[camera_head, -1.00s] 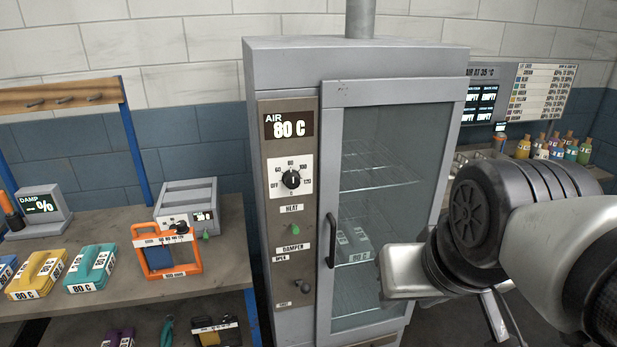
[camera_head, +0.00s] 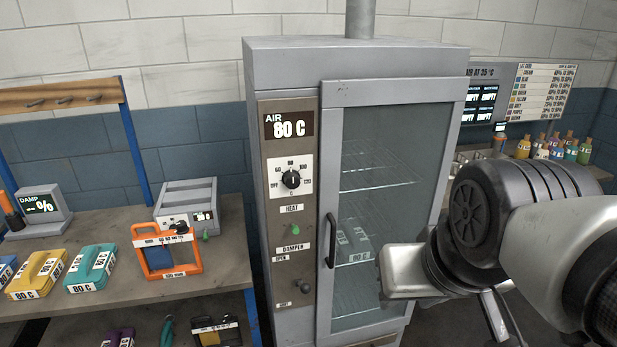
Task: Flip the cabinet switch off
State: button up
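The grey drying cabinet (camera_head: 395,58) stands in the middle with its glass door shut. Its brown control panel (camera_head: 275,165) is on the left of the front. The display (camera_head: 289,125) reads AIR 80 C. Below it is a black dial (camera_head: 291,179) with its pointer up, near 80. Under the HEAT label, a switch with a green light (camera_head: 295,230) shows. Lower is the DAMPER lever (camera_head: 304,286). My gripper (camera_head: 400,272) is at the right, in front of the door and away from the panel; its fingertips are not clearly visible.
A bench (camera_head: 220,268) at the left holds an orange-framed device, a grey box, a damp meter and yellow and teal packs. The black door handle (camera_head: 331,240) is beside the panel. Bottles (camera_head: 556,147) stand at the back right. Space before the panel looks clear.

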aim_at(294, 229)
jog(key=i+j, duration=0.25)
jog(key=i, duration=0.3)
jog(key=i+j+z, duration=0.1)
jog(key=i+j, duration=0.2)
jog(key=i, duration=0.2)
